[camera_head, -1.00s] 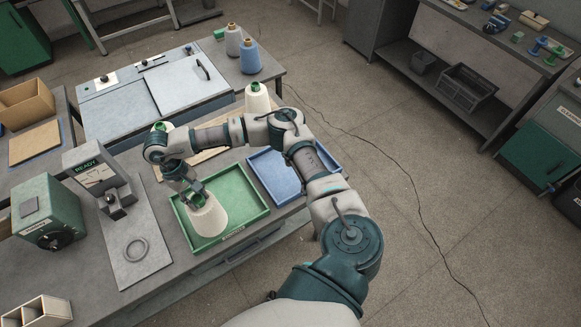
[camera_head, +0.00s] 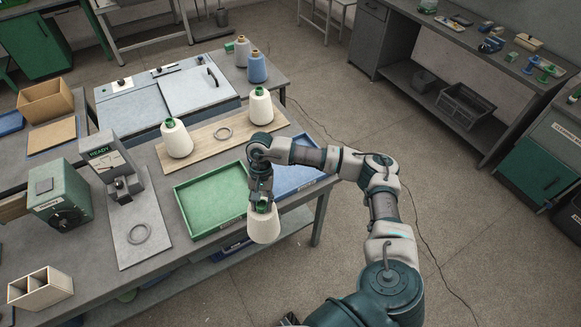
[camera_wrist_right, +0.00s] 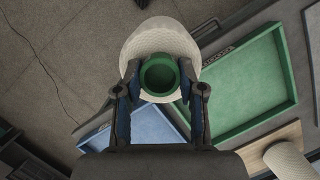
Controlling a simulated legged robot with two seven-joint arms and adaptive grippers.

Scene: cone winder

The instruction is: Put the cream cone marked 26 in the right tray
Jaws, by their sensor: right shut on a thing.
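My right gripper (camera_head: 262,203) is shut on a cream cone (camera_head: 264,226) by its green top. The cone hangs upright at the table's front edge, in front of the blue tray and to the right of the green tray in the head view. In the right wrist view the cone (camera_wrist_right: 160,45) sits between the fingers (camera_wrist_right: 158,92); no number is readable on it. The blue tray (camera_head: 309,182), the right one, is partly hidden behind my arm and looks empty. The green tray (camera_head: 187,208) is empty. My left gripper is not in view.
A machine reading READY (camera_head: 112,165) and a green box (camera_head: 60,200) stand at the left. Open floor lies to the right.

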